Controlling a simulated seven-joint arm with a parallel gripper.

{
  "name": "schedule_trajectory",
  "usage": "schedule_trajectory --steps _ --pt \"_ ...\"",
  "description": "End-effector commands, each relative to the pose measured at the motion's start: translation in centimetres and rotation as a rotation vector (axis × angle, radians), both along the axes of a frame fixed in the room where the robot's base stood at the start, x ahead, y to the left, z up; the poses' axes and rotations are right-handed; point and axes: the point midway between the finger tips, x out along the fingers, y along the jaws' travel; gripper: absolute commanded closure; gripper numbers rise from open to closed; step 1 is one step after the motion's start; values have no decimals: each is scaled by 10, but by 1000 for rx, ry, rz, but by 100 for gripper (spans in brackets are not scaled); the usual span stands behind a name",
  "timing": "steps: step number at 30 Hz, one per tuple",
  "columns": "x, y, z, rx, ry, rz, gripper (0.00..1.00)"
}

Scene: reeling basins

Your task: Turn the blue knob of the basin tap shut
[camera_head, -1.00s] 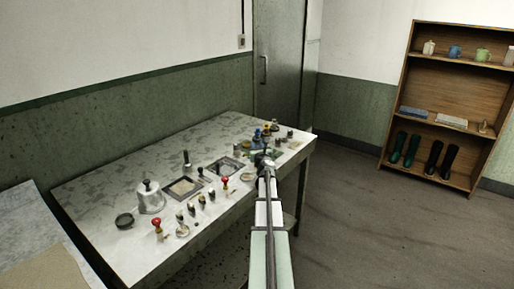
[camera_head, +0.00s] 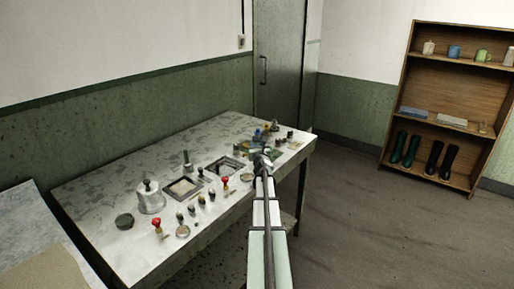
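My gripper (camera_head: 263,156) is at the end of my arm, over the right part of the stone-topped bench (camera_head: 100,178). It is small and seen from behind, so its fingers cannot be told apart. A small blue piece (camera_head: 258,135) shows just beyond it, among a cluster of small things. I cannot tell whether this is the tap's blue knob, or how it is turned. The arm and gripper hide part of that cluster. Two square basin-like recesses, a nearer one (camera_head: 184,188) and a farther one (camera_head: 225,166), lie in the bench top left of my gripper.
Several small handled things stand along the bench's front, including a red-topped one (camera_head: 157,224). A white domed thing (camera_head: 150,197) and a dark round thing (camera_head: 124,221) are at the left. A wooden shelf (camera_head: 447,83) stands far right. The floor between is clear.

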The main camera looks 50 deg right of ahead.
Motion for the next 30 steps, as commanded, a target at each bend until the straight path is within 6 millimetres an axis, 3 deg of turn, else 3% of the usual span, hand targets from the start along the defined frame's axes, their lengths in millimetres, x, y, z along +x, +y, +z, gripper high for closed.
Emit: schedule_trajectory --steps 4,17,30 --pt "0 0 -1 1 1 -1 46" --pt "-7 7 -3 3 4 -3 46" --pt "-54 56 -3 3 4 -2 46"
